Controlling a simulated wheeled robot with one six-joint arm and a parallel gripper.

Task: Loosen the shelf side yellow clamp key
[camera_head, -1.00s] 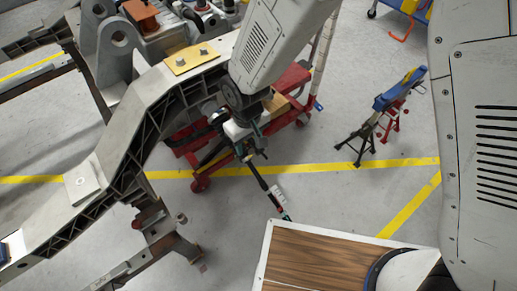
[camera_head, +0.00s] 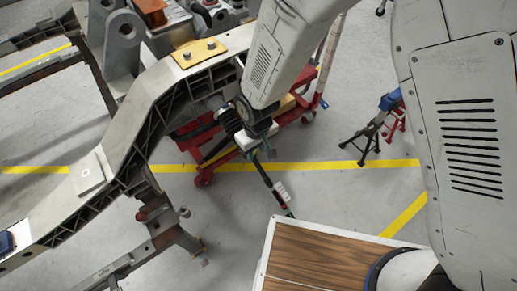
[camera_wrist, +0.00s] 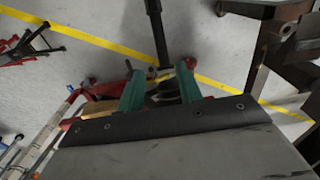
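A yellow clamp plate (camera_head: 199,54) with two bolt-like keys lies on top of the grey chassis rail in the head view. My gripper (camera_head: 255,141) is below and to the right of it, apart from it, beside the rail. In the wrist view its two teal fingers (camera_wrist: 160,78) stand on either side of the dark end of a black wrench-like tool (camera_wrist: 158,32). The tool sticks out from the gripper in the head view (camera_head: 268,181), with a white, red and green far end. The exact finger contact is hard to see. The clamp is not seen in the wrist view.
The long grey chassis rail (camera_head: 125,120) crosses the left side. A red wheeled stand (camera_head: 203,178) is behind my gripper. A wood-topped surface with a white edge (camera_head: 330,262) is at the bottom. A dark support stand (camera_head: 367,143) stands on open floor at right.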

